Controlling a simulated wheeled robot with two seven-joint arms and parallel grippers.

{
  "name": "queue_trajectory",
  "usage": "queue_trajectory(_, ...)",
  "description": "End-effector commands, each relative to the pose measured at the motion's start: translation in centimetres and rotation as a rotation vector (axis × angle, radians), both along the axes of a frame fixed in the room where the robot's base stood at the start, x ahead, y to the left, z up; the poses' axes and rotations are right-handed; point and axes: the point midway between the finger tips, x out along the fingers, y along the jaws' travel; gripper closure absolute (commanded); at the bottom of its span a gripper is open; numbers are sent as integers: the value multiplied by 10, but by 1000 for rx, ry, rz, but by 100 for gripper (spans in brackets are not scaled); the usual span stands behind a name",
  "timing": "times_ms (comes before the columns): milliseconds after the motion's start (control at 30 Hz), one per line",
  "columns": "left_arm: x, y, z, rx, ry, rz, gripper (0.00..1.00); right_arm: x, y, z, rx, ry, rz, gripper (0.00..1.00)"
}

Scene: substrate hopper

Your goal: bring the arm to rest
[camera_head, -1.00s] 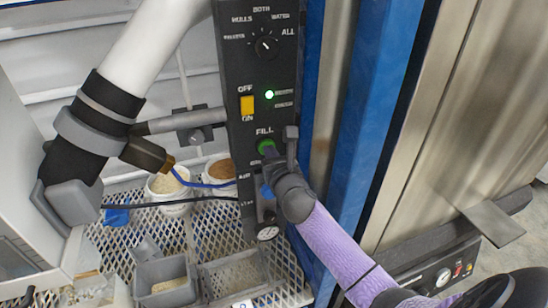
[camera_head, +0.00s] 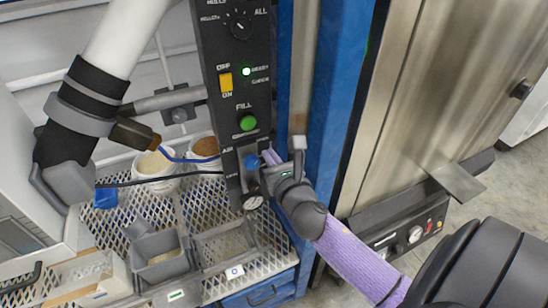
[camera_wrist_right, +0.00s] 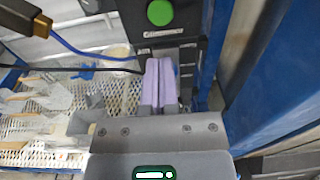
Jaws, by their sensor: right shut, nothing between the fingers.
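My right gripper (camera_head: 266,158) is in front of the lower right part of the black control panel (camera_head: 218,110), with its purple-sleeved arm coming up from the lower right. In the right wrist view its two lilac fingers (camera_wrist_right: 160,82) are pressed together with nothing between them. They point toward the panel, below the green FILL button (camera_head: 247,123), and appear apart from it. The button also shows in the wrist view (camera_wrist_right: 160,13). My left gripper is not in view.
A blue post (camera_head: 338,100) and a steel cabinet (camera_head: 430,90) stand close to the right of the panel. A lever or valve near a gauge (camera_head: 252,202) is partly hidden by my gripper. White tubs (camera_head: 153,165) and grey bins (camera_head: 160,258) stand on the mesh shelf at left.

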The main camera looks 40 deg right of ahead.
Motion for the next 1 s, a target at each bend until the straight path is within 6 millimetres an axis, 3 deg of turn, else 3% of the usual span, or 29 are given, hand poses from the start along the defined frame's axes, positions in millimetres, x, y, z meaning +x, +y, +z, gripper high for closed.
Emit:
queue_trajectory(167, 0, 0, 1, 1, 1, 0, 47, -11, 3, 1, 0, 0, -1, 100)
queue_trajectory(567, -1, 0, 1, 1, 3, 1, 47, -12, 3, 0, 0, 0, -1, 100)
queue_trajectory(667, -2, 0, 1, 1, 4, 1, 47, -13, 3, -15, 69, 24, -6, 100)
queue_trajectory(767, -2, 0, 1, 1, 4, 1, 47, -25, 5, -81, 379, 124, -59, 100)
queue_trajectory(833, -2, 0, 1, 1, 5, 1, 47, -49, 12, -150, 715, 219, -170, 100)
queue_trajectory(900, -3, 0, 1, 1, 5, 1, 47, -86, 23, -216, 1054, 296, -346, 100)
queue_trajectory(967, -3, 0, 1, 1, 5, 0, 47, -127, 36, -265, 1320, 336, -544, 100)
queue_trajectory(1000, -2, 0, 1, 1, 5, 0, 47, -157, 45, -294, 1478, 348, -700, 100)
